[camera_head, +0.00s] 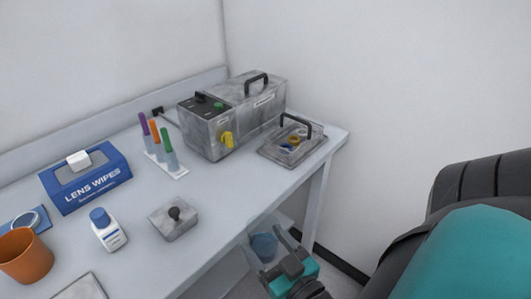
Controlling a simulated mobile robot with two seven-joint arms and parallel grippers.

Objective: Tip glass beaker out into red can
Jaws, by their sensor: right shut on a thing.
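My right gripper (284,257) is low at the bottom centre, in front of the bench's edge and below the level of its top. It is shut on a small bluish, see-through vessel (264,246), which looks like the glass beaker. Its contents are too small to make out, and the fingers hide part of it. I see no clearly red can; an orange-brown cup (24,257) stands on the bench at the lower left. My left gripper is out of view.
On the bench (225,204) stand a blue lens wipes box (86,178), a white bottle (108,230), a tube rack (166,160), a knobbed grey block (174,219), a grey instrument (232,115) and a handled tray (293,146).

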